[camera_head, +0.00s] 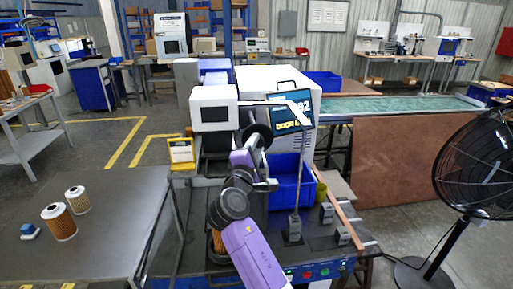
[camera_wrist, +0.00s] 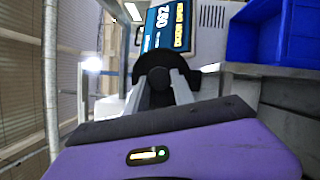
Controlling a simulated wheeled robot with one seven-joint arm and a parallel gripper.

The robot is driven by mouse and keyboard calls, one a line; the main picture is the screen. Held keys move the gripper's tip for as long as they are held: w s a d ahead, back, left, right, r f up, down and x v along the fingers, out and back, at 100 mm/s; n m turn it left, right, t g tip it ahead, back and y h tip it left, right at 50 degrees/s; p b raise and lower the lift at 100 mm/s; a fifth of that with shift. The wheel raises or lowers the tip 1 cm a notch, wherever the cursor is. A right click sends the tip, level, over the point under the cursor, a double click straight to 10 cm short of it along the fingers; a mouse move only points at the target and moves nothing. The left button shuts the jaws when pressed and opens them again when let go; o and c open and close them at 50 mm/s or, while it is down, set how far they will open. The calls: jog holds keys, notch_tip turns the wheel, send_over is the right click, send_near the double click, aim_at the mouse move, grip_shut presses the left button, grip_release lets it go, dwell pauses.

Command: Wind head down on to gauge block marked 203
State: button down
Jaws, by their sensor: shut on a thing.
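My gripper (camera_head: 252,144) is shut on the hub of a black handwheel (camera_head: 260,132) on the machine, in front of the display. In the wrist view its two grey fingers (camera_wrist: 161,88) close around the dark knob of the wheel (camera_wrist: 154,62). The gauge blocks are small grey blocks on the dark bench: one (camera_head: 293,230) at the foot of a thin post, others to its right (camera_head: 327,212) (camera_head: 343,236). Their marks are too small to read. The display (camera_head: 292,115) shows a number, partly covered. My arm hides the space below the head.
A blue bin (camera_head: 291,184) stands behind the blocks. An orange filter cartridge (camera_head: 217,243) shows partly beside my arm. Two more cartridges (camera_head: 59,222) (camera_head: 77,200) and a small blue-and-white item (camera_head: 30,231) are on the left table (camera_head: 120,215). A black fan (camera_head: 480,165) stands at right.

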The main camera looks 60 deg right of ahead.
jog(key=m, duration=0.1)
jog(key=m+y, duration=0.1)
jog(key=m, duration=0.2)
jog(key=shift+r+g+p, duration=0.25)
jog(key=shift+g+p, duration=0.15)
jog(key=shift+s+m+y+p, duration=0.1)
jog(key=shift+m+y+p, duration=0.25)
jog(key=shift+m+y, duration=0.8)
jog(key=shift+m, duration=0.45)
jog(key=c, duration=1.1)
grip_release()
jog(key=shift+h, duration=0.25)
jog(key=shift+o, duration=0.2)
jog(key=b+v, duration=0.1)
jog(key=v, duration=0.6)
jog(key=shift+a+b, duration=0.3)
jog(key=shift+a, duration=0.05)
jog(key=shift+s+r, duration=0.15)
